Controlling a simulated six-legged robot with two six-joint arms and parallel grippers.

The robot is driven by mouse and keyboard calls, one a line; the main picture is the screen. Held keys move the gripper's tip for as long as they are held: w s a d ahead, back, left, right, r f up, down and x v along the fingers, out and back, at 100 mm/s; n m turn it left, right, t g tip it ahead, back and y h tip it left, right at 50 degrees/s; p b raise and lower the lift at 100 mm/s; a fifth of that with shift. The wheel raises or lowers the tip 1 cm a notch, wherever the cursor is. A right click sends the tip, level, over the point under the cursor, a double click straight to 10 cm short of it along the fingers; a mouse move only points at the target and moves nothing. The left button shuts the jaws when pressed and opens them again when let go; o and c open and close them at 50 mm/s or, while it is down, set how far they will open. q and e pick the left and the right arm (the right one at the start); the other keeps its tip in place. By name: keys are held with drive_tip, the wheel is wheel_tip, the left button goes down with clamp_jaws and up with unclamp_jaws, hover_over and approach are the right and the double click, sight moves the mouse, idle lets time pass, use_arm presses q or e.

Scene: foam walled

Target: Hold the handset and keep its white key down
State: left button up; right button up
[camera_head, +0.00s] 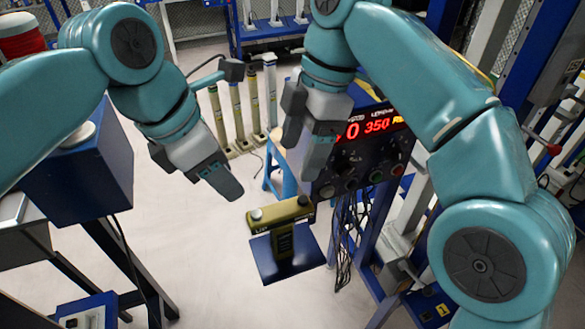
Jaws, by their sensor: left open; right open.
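An olive-yellow handset (283,240) stands upright on a small blue plate (264,264) at the lower middle of the head view. My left gripper (198,174) is open and empty, above and to the left of the handset. My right gripper (303,150) is open and empty, above and slightly right of it. Neither gripper appears to touch the handset.
A black control panel with a red lit display (370,127) stands just right of my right gripper, with cables hanging below. A blue box (85,175) on a stand is at the left. Several upright posts (237,112) stand behind. Pale floor lies open left of the plate.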

sight(281, 209)
drive_tip(key=x, duration=1.5)
drive_tip(key=shift+s+f, duration=0.35)
use_arm(q)
drive_tip(key=shift+s+r, duration=0.1)
drive_tip(key=shift+s, duration=0.15)
use_arm(e)
drive_tip(key=shift+w, duration=0.1)
drive_tip(key=c, duration=1.1)
use_arm(q)
clamp_jaws()
use_arm(e)
drive_tip(key=shift+c, duration=0.2)
